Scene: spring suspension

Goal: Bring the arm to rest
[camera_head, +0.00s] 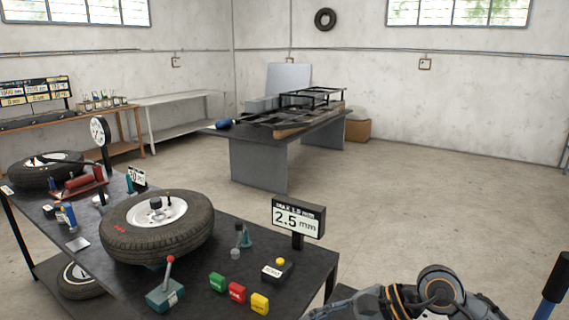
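Part of one of my arms (437,290) shows at the bottom edge, right of the workbench, as grey and dark links with an orange ring and a round joint. I cannot tell which arm it is. No gripper fingertips are visible. The arm part appears apart from the objects on the dark workbench (60,228).
On the workbench lie a wheel (203,246), a second wheel (74,180), a red-knobbed lever box (165,296), green, red and yellow blocks (237,292), a yellow-button box (277,271) and a "2.5 mm" display (299,219). Floor (430,185) beyond is clear.

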